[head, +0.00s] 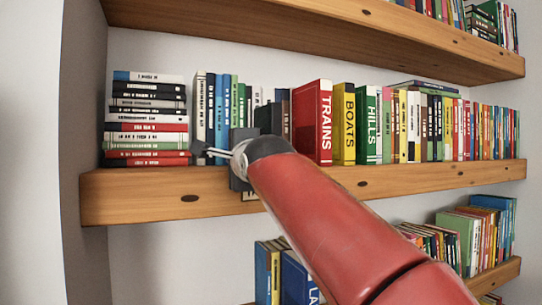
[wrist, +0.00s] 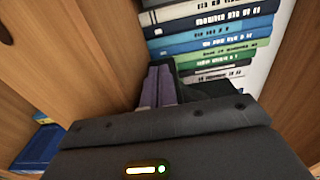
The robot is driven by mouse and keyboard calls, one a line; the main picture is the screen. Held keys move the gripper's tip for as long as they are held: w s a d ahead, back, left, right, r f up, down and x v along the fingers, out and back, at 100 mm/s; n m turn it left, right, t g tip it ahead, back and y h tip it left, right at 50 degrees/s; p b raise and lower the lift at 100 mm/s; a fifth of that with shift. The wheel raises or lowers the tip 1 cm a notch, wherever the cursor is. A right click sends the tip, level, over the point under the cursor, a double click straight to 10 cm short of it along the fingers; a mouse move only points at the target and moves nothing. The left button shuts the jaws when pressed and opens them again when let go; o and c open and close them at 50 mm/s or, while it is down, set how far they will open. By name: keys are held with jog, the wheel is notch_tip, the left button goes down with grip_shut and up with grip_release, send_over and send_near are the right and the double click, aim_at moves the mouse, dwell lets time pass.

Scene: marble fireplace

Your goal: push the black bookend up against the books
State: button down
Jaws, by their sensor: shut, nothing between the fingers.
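A row of upright books (head: 227,105) stands on the middle shelf, with a flat stack at its left. The books also show in the wrist view (wrist: 215,45), their spines running sideways. A dark upright piece, which looks like the black bookend (head: 268,118), stands right of this row, partly hidden by my arm. In the wrist view a black shape, likely the bookend (wrist: 212,91), lies just below the last books; I cannot tell whether they touch. My gripper (head: 206,152) is shut and empty at the shelf front, its fingers (wrist: 160,85) beside the black shape.
The flat stack of books (head: 146,120) fills the left end of the wooden shelf (head: 140,190). Right of the bookend stand a red TRAINS book (head: 312,122), a yellow BOATS book (head: 344,122) and many more. Shelves with books lie above and below.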

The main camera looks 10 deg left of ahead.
jog(key=shift+w+d+r+p, duration=0.1)
jog(key=shift+w+d+p, duration=0.35)
jog(key=shift+d, duration=0.4)
jog(key=shift+w+d+p, duration=0.25)
jog(key=shift+w+d, duration=0.3)
jog(key=shift+d, duration=0.3)
jog(key=shift+w+d, duration=0.45)
jog(key=shift+d, duration=0.3)
jog(key=shift+w+d, duration=0.45)
jog(key=shift+d, duration=0.25)
jog(key=shift+w+d+b, duration=0.3)
jog(key=shift+w+d, duration=0.3)
jog(key=shift+d, duration=0.4)
jog(key=shift+w+d+b, duration=0.35)
jog(key=shift+w+d, duration=0.2)
jog(key=shift+d, duration=0.4)
jog(key=shift+w+d+b, duration=0.3)
jog(key=shift+w+d, duration=0.3)
jog(key=shift+d, duration=0.4)
jog(key=shift+w+d, duration=0.1)
